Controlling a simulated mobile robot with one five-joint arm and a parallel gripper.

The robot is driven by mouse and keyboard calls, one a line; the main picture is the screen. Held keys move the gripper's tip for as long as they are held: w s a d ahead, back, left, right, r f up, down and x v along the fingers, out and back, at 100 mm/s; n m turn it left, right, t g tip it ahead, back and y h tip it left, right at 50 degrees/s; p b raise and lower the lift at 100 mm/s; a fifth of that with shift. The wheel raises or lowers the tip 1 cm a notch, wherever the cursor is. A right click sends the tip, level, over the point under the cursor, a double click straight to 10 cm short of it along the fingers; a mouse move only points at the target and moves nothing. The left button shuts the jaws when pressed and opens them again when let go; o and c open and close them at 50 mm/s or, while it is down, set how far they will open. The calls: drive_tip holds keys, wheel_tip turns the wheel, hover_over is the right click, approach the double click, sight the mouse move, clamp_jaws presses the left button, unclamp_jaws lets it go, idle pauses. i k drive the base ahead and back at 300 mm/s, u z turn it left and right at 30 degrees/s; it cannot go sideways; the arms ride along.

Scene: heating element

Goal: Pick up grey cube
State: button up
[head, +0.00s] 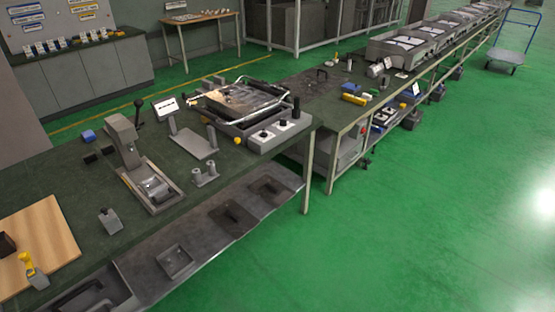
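A small grey block (110,223) with a darker raised part on top sits on the dark green bench top (70,185), between the wooden board and the grey press. It is the most cube-like grey thing here, but I cannot tell for sure that it is the grey cube. Another small grey block (38,279) stands by the lower left edge, with a yellow upright piece (26,260) at it. Nothing is seen holding either block. My gripper is not in view.
A grey press with a lever (140,165) stands right of the block. A wooden board (38,240) lies on the left. A metal shelf with recesses (205,238) runs below the bench's front edge. Green floor (400,230) is clear on the right.

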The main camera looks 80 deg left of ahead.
sight(112, 223)
drive_tip(key=u, duration=4.95)
drive_tip(key=i, duration=2)
